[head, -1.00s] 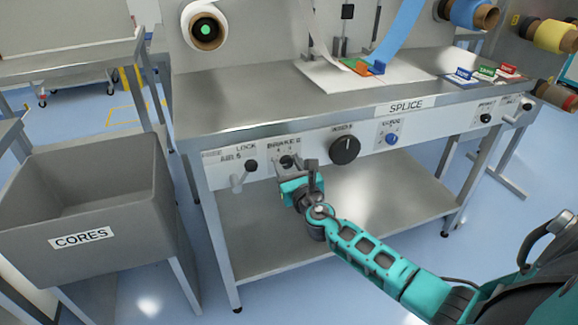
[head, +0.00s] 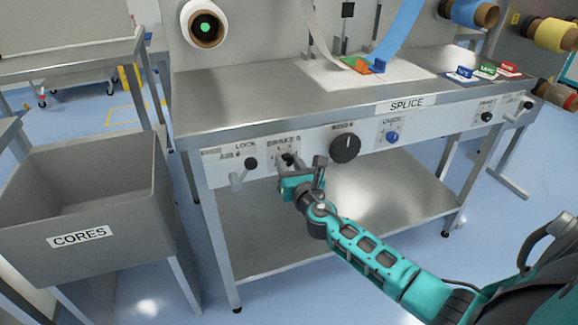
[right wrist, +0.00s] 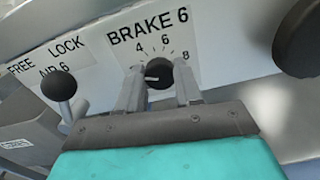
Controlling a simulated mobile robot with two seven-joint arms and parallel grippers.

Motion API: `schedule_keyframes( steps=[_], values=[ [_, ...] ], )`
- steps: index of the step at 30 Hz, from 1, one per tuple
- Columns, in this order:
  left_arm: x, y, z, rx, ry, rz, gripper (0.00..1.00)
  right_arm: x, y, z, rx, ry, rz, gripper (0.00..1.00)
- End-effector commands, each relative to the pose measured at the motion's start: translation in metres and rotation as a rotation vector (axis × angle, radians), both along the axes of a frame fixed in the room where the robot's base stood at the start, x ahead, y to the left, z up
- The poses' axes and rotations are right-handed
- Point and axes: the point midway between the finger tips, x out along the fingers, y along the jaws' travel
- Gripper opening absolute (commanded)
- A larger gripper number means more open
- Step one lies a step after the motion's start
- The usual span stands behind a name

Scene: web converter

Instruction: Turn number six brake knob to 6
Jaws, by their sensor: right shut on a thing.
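The brake 6 knob (right wrist: 159,74) is small, round and black, under the label BRAKE 6 on the pale front panel. In the right wrist view its scale shows 4, 6 and 8, and a short pale mark lies on the left part of its face. My right gripper (right wrist: 160,84) is shut on the knob, one finger on each side. In the head view the right gripper (head: 288,161) reaches the panel from below, and the knob is mostly hidden between the fingers. My left gripper is not in view.
Left of the knob are the LOCK AIR 6 lever with its black ball (right wrist: 58,86) and the grey CORES bin (head: 110,205). Right of it is a larger black knob (head: 345,149), then a blue knob (head: 392,136). The steel tabletop (head: 240,98) overhangs the panel.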

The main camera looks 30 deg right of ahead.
Motion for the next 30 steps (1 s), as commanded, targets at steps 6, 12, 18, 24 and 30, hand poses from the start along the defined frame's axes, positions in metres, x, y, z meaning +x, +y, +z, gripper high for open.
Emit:
schedule_keyframes(
  steps=[6,12,18,24,30],
  values=[
    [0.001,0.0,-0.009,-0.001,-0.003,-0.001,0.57,0.0,0.0,-0.002,0.197,-0.047,0.0,0.04],
    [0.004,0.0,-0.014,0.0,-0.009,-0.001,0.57,0.0,0.0,-0.002,0.384,-0.092,0.0,0.04],
    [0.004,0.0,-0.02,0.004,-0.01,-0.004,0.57,-0.001,0.0,-0.002,0.57,-0.137,-0.001,0.04],
    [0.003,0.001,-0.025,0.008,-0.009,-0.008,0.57,-0.001,0.0,-0.002,0.755,-0.18,-0.001,0.04],
    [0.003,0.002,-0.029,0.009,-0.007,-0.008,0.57,-0.001,0.0,-0.002,0.94,-0.224,-0.001,0.04]
  ],
)
